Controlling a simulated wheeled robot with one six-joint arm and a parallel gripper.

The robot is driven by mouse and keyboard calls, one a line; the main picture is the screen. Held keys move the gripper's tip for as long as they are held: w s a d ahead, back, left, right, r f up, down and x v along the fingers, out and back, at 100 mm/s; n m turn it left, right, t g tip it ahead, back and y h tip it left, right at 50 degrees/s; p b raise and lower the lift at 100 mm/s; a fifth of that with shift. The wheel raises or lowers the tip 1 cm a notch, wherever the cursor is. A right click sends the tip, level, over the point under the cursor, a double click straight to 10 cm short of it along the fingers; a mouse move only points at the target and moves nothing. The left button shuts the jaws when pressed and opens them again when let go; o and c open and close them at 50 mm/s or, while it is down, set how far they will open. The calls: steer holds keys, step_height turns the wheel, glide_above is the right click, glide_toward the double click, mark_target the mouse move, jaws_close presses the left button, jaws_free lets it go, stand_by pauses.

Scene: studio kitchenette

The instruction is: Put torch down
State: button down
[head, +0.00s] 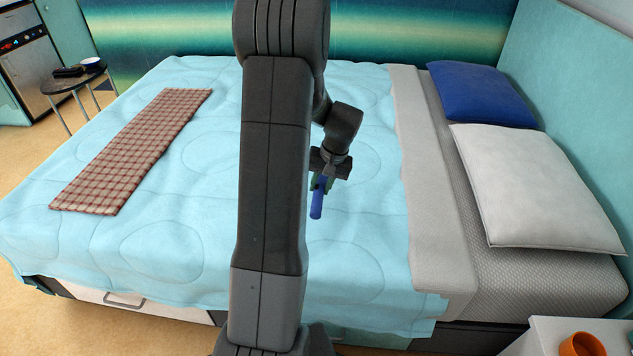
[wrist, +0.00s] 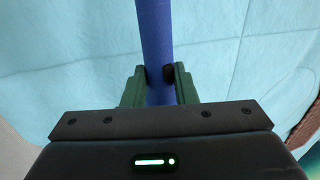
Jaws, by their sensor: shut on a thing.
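The torch (head: 317,203) is a blue cylinder held in my gripper (head: 321,184), in front of the light blue bed cover (head: 350,255). In the wrist view, the torch (wrist: 155,40) runs up from between the two green fingers of my gripper (wrist: 156,88), which are shut on it. Its lower end is hidden behind the gripper body. The bed cover fills the background there. I cannot tell whether the torch touches the bed.
A checked runner (head: 135,150) lies on the bed's left side. A blue pillow (head: 482,95) and a white pillow (head: 540,185) are at the right. A round stool (head: 62,84) stands at back left. An orange cup (head: 583,345) sits on a white nightstand (head: 535,340).

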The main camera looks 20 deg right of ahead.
mark_target(321, 198)
steer(key=shift+f+b, duration=0.45)
steer(key=shift+f, duration=2.2)
steer(key=shift+f, duration=0.1)
steer(key=shift+f, duration=0.15)
steer(key=c, duration=1.2)
jaws_free()
steer(key=shift+o, duration=0.2)
steer(key=shift+r, duration=0.2)
steer(key=p+v, duration=0.2)
steer(key=v, duration=1)
